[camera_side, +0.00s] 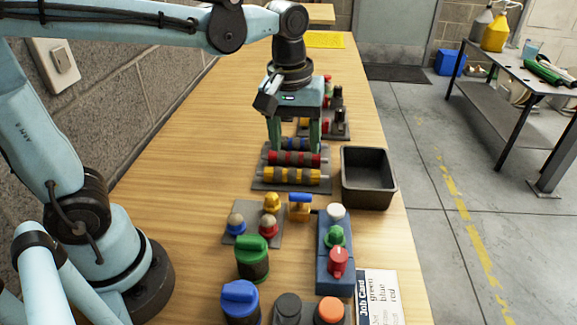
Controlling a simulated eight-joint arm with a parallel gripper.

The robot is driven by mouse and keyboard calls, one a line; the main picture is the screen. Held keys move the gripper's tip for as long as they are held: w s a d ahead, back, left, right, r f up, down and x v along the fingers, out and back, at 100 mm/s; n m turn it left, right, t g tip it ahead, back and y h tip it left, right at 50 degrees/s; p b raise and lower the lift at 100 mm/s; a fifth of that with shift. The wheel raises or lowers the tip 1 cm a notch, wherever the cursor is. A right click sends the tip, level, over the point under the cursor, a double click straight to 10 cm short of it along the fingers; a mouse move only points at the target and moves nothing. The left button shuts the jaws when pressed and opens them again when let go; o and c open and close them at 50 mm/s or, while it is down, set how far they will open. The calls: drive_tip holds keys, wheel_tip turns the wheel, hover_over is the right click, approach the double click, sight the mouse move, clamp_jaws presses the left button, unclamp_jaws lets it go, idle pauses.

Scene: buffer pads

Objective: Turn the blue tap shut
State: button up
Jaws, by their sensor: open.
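A small brass tap (300,211) with a blue handle (300,197) stands on the wooden table, just in front of a rack of rollers. The handle appears to lie crosswise, left to right. My gripper (295,146) points down with its two green fingers apart, beyond the tap. The fingers are at the far side of the roller rack, around or just above a blue roller (293,142). I cannot tell whether they touch it. The gripper is well clear of the tap.
The roller rack (258,183) also holds red and yellow rollers. A dark empty-looking bin (392,192) stands right of it. Nearer are a pad of coloured knobs (242,212), a blue block with knobs (322,255), green (253,263) and blue (240,303) lidded jars, and a job card (378,295).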

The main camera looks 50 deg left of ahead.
sight(300, 194)
drive_tip(key=shift+n+g, duration=0.5)
drive_tip(key=shift+n, duration=0.2)
drive_tip(key=f, duration=0.8)
drive_tip(key=d+f, duration=0.1)
drive_tip(key=f, duration=0.3)
drive_tip(key=shift+w, duration=0.4)
drive_tip(key=c, duration=0.8)
drive_tip(key=shift+o, duration=0.2)
